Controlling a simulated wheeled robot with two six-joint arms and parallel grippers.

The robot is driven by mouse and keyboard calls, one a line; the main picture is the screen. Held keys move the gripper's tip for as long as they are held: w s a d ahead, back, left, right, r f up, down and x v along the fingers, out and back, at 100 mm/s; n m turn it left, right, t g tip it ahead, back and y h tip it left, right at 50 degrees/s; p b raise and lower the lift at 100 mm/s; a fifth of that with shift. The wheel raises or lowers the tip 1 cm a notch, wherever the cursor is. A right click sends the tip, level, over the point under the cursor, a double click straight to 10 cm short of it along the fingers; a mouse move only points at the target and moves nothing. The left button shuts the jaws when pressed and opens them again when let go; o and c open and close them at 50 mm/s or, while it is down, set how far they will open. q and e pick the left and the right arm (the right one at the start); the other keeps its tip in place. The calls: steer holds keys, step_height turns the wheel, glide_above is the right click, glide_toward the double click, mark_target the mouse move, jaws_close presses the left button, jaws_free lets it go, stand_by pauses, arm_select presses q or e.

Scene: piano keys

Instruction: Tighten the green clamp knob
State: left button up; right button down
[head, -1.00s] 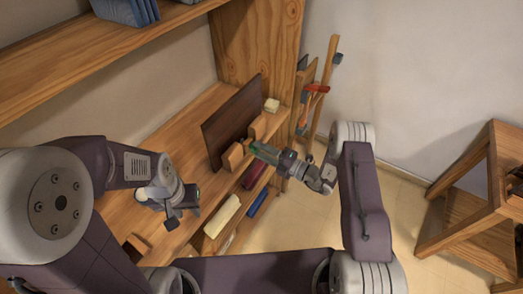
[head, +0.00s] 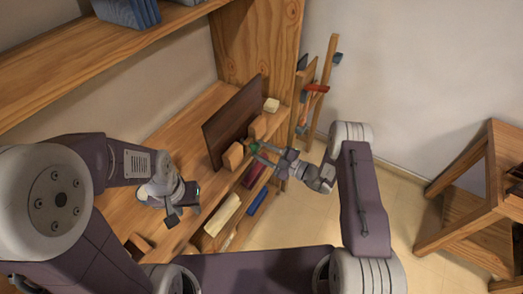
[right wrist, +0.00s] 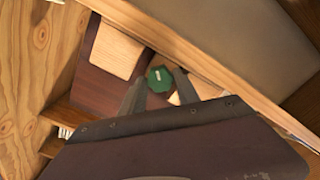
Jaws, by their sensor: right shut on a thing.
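The green clamp knob (head: 254,147) sits by the light wooden blocks at the front of the upright dark board (head: 232,122). In the right wrist view the knob (right wrist: 160,79) is a small green faceted piece with a pale mark on its face. My right gripper (head: 260,153) has its fingers on either side of the knob and is shut on it; it also shows in the right wrist view (right wrist: 158,88). My left gripper (head: 180,210) hangs over the bench at the left, away from the knob; its jaw opening is unclear.
Light wooden blocks (head: 233,156) stand beside the knob; one block (right wrist: 117,46) is close to the fingers. Cream, dark red and blue rolls (head: 222,214) lie below the bench edge. Clamps (head: 318,88) lean at the bench's far end. A wooden stand (head: 465,200) is at right.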

steer(key=shift+m, duration=0.4)
steer(key=c, duration=0.9)
jaws_free()
steer(key=b+v, duration=0.1)
steer(key=v, duration=0.8)
